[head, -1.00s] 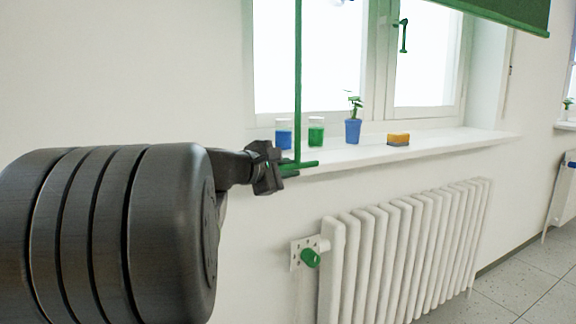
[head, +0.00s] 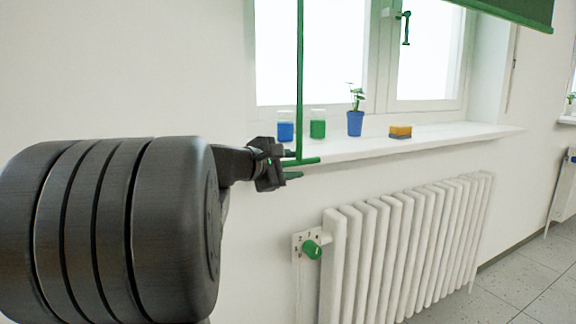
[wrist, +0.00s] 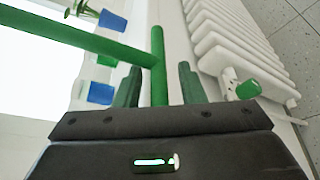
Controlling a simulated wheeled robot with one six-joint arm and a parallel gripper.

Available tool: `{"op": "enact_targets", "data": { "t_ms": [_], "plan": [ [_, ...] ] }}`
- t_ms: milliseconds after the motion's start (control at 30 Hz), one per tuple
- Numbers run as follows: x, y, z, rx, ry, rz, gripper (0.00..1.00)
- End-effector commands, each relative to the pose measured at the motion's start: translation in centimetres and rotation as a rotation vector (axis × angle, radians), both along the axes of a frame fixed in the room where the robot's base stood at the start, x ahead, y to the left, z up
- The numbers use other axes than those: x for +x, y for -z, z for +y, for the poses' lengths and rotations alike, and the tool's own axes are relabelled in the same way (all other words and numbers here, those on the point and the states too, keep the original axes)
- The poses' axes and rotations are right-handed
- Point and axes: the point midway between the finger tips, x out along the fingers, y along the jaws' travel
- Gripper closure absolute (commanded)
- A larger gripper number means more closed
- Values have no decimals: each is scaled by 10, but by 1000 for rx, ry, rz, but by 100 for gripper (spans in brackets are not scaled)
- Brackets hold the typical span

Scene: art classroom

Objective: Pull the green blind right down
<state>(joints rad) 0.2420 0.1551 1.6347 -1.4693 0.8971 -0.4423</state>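The green blind (head: 515,12) shows only as its lower edge at the top right of the head view, above the window. A thin green rod (head: 299,70) hangs down in front of the window and ends in a short green crossbar (head: 308,161) just in front of the sill. My gripper (head: 292,165) is at this crossbar. In the wrist view my gripper (wrist: 159,83) is open, with its two fingers on either side of the crossbar (wrist: 158,70) and a gap showing on both sides. The rod (wrist: 75,36) runs off to the left there.
On the white sill (head: 440,136) stand a blue jar (head: 286,131), a green jar (head: 318,128), a plant in a blue pot (head: 355,123) and a sponge (head: 400,131). Below is a white radiator (head: 400,245) with a green knob (head: 312,249).

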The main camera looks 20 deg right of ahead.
Motion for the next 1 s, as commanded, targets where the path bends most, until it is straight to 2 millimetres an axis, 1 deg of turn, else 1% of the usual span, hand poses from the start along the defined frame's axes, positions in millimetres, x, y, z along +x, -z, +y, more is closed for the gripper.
{"op": "enact_targets", "data": {
  "t_ms": [167, 267, 500, 700, 833, 1000],
  "plan": [
    [-4, -5, 11, 0, -3, -1, 64],
    [-11, -9, 27, 0, -5, -1, 64],
    [-29, -19, 69, 1, -6, -1, 64],
    [-42, -26, 99, 0, -5, 0, 64],
    [-48, -28, 112, 0, -2, 0, 64],
    [-53, -29, 121, 0, 0, -1, 64]
  ]
}}
